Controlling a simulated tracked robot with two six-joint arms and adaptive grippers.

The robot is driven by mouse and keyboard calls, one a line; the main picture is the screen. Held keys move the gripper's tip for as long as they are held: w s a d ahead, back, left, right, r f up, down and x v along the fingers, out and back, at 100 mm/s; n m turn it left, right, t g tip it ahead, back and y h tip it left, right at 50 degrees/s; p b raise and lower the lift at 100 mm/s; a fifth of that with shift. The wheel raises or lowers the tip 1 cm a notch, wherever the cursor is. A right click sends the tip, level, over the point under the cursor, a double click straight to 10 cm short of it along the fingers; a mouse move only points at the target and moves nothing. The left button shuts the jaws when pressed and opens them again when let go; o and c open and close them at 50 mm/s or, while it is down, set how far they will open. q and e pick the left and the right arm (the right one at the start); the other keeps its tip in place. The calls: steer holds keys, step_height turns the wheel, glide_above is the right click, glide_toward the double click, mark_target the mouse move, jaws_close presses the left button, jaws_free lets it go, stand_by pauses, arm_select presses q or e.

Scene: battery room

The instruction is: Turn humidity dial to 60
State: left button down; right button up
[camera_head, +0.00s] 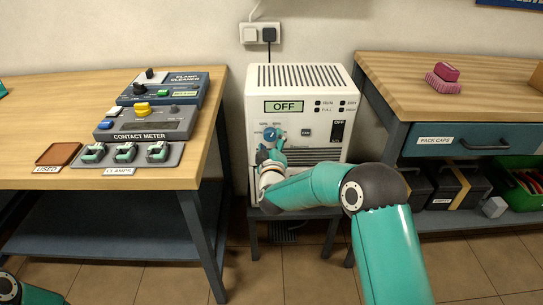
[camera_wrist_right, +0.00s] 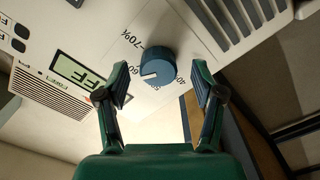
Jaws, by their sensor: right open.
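The dehumidifier (camera_head: 300,85) is a white box with a vented top, and its display (camera_head: 284,107) reads OFF. The blue humidity dial (camera_wrist_right: 157,68) is on its front panel, with a percent scale printed around it. The dial also shows in the head view (camera_head: 270,134), partly hidden by my right gripper. My right gripper (camera_wrist_right: 161,78) is open, with one finger on each side of the dial and gaps to both. My left gripper is out of view.
The left workbench (camera_head: 55,93) carries a contact meter (camera_head: 150,123), a clamp cleaner and several clamps. A black switch (camera_head: 337,131) is right of the dial. A wall socket is above the unit.

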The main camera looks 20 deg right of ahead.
steer(key=v, duration=1.1)
